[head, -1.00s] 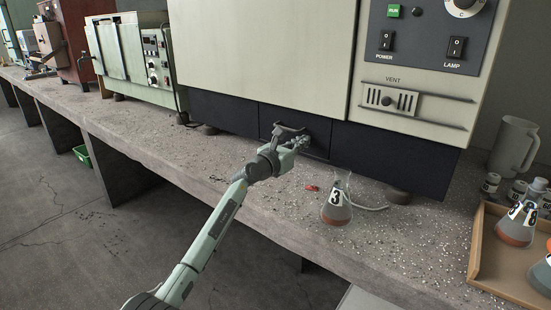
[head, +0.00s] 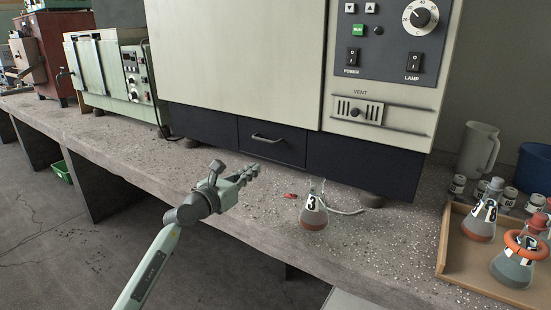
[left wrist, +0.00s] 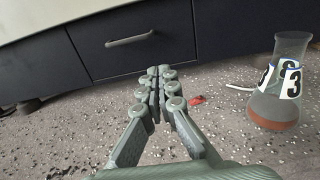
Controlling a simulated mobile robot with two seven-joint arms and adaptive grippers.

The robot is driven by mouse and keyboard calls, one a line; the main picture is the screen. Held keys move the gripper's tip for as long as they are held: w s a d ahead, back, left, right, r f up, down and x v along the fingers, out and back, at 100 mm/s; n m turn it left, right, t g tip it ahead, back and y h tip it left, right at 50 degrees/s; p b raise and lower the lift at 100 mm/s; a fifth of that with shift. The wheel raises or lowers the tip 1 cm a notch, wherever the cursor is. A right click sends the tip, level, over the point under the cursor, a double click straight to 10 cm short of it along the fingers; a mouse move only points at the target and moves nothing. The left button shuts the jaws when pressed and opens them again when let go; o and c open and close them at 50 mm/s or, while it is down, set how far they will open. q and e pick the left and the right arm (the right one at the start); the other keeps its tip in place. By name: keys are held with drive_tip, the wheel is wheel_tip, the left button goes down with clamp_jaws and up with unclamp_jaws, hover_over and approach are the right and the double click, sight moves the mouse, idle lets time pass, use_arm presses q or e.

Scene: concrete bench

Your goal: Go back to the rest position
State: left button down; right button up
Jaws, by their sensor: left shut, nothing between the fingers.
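My left gripper (head: 248,173) is shut and empty, held above the bench (head: 262,222) in front of the large cabinet. Its closed fingers also show in the left wrist view (left wrist: 158,78), pointing toward the dark drawer (head: 272,142) with a bar handle. The drawer looks closed, and the gripper is apart from its handle. A flask marked 3 (head: 313,207) with orange-brown liquid stands upright on the bench to the right of the gripper; it also shows at the right of the left wrist view (left wrist: 277,85). My right gripper is not in view.
A small red object (head: 290,196) and a pale tube lie near the flask. A wooden tray (head: 462,262) with flasks and small jars is at the right, with a grey jug (head: 478,150) behind it. Green equipment (head: 105,75) stands at the left. The bench's front edge runs below my left arm.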

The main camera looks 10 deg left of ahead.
use_arm(q)
drive_tip(key=s+a+f+n+g+y, duration=0.1)
drive_tip(key=s+a+f+n+y, duration=0.3)
drive_tip(key=s+f+n, duration=0.45)
drive_tip(key=s+a+f+n+g+y, duration=0.1)
drive_tip(key=s+a+f+n+y, duration=0.4)
drive_tip(key=n, duration=0.6)
drive_tip(key=s+a+f+n+g+y, duration=0.1)
drive_tip(key=s+a+f+n+y, duration=0.15)
drive_tip(key=f+n, duration=0.7)
drive_tip(key=s+d+f+n+g+h, duration=0.1)
drive_tip(key=s+d+f+n+g, duration=0.1)
drive_tip(key=s+f, duration=0.4)
drive_tip(key=s+d+f+n+g+h, duration=0.1)
drive_tip(key=s+d+f+n+g, duration=0.1)
drive_tip(key=s+f+n+g, duration=0.2)
drive_tip(key=s+d+f+n+g+h, duration=0.2)
drive_tip(key=s+f+g, duration=0.3)
drive_tip(key=s+f, duration=0.5)
drive_tip(key=s+n, duration=0.1)
drive_tip(key=s, duration=0.6)
drive_tip(key=shift+d, duration=0.35)
